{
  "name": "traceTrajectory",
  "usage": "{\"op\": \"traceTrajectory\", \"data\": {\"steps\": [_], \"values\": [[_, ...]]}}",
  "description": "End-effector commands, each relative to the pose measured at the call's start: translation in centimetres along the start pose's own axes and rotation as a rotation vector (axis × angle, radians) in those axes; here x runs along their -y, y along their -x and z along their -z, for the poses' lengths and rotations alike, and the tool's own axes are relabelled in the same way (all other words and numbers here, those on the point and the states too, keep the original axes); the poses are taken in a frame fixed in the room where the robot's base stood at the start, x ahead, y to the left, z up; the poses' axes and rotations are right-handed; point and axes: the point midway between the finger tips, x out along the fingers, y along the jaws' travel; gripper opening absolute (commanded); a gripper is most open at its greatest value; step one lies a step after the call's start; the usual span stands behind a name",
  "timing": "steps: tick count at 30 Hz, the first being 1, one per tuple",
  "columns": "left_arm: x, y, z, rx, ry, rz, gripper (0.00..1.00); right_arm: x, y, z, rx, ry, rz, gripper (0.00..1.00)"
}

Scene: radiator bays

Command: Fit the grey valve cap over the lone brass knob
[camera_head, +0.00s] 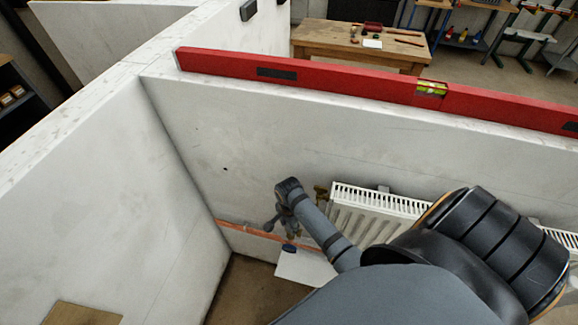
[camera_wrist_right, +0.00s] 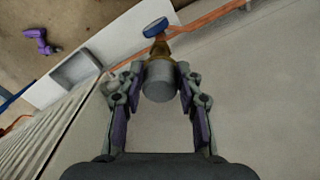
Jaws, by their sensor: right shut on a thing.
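My right gripper (camera_wrist_right: 160,82) is shut on the grey valve cap (camera_wrist_right: 160,84), a plain short cylinder between its fingertips. A brass fitting (camera_wrist_right: 157,51) shows directly beyond the cap, with a blue end piece (camera_wrist_right: 156,27) past it. The cap hides the near part of the brass, so I cannot tell whether they touch or overlap. In the head view my right gripper (camera_head: 287,218) is low by the wall, left of the radiator, with the blue piece below it. Another brass fitting (camera_head: 321,192) is at the radiator's upper left. My left gripper is not in view.
The white radiator (camera_head: 378,212) stands close on the right. A copper pipe (camera_head: 250,230) runs along the wall. A white tray (camera_head: 304,267) lies below the gripper. A red level (camera_head: 350,85) rests on the wall top. A purple object (camera_wrist_right: 40,42) is on the floor.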

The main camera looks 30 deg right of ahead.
Motion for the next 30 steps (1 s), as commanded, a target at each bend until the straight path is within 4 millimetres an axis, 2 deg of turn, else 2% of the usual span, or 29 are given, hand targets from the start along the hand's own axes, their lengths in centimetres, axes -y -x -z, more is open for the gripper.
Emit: {"op": "traceTrajectory", "data": {"steps": [3, 4, 9, 16, 21, 30], "values": [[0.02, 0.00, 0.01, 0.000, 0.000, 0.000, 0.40, 0.01, 0.01, -0.01, 0.000, 0.000, 0.000, 0.20], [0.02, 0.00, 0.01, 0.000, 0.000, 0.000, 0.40, 0.02, 0.01, -0.01, 0.000, 0.000, 0.001, 0.39], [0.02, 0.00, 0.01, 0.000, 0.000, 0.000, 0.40, 0.01, 0.02, -0.01, 0.000, 0.000, 0.001, 0.62], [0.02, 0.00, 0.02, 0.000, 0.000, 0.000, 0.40, 0.01, 0.01, -0.01, 0.000, 0.000, 0.001, 0.63], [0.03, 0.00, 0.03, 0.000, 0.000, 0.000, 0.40, 0.01, 0.01, -0.01, 0.000, 0.000, 0.001, 0.84], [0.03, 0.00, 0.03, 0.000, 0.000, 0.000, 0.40, 0.01, 0.05, 0.00, 0.000, 0.000, 0.001, 0.84]]}}
